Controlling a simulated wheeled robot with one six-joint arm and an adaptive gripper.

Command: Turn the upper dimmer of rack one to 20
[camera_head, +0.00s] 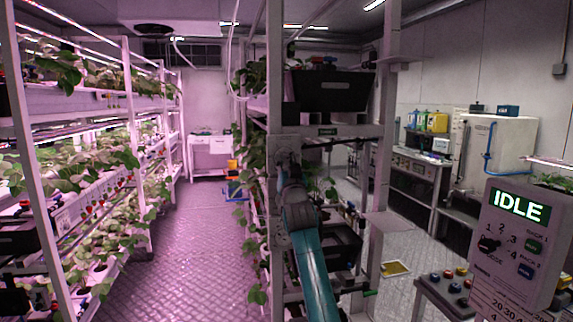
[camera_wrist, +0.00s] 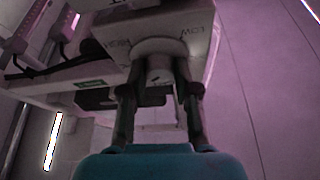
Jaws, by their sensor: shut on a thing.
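In the wrist view a pale box (camera_wrist: 112,32) with dark lettering, partly legible as LOW at its right, carries a round pale dimmer knob (camera_wrist: 158,74). My gripper (camera_wrist: 160,84) has one finger on each side of this knob and is shut on it. A dark mark shows on the knob's face, but its setting is too blurred to read. In the head view my teal arm reaches up to the rack post (camera_head: 275,85) in the middle. The gripper and the dimmer are hidden there behind my arm.
A planted rack (camera_head: 132,100) lines the left aisle, whose floor (camera_head: 180,240) is clear. A control panel (camera_head: 515,250) reading IDLE stands at the right, near a box with several buttons (camera_head: 440,285). A dark bin (camera_head: 335,92) sits high on the middle rack.

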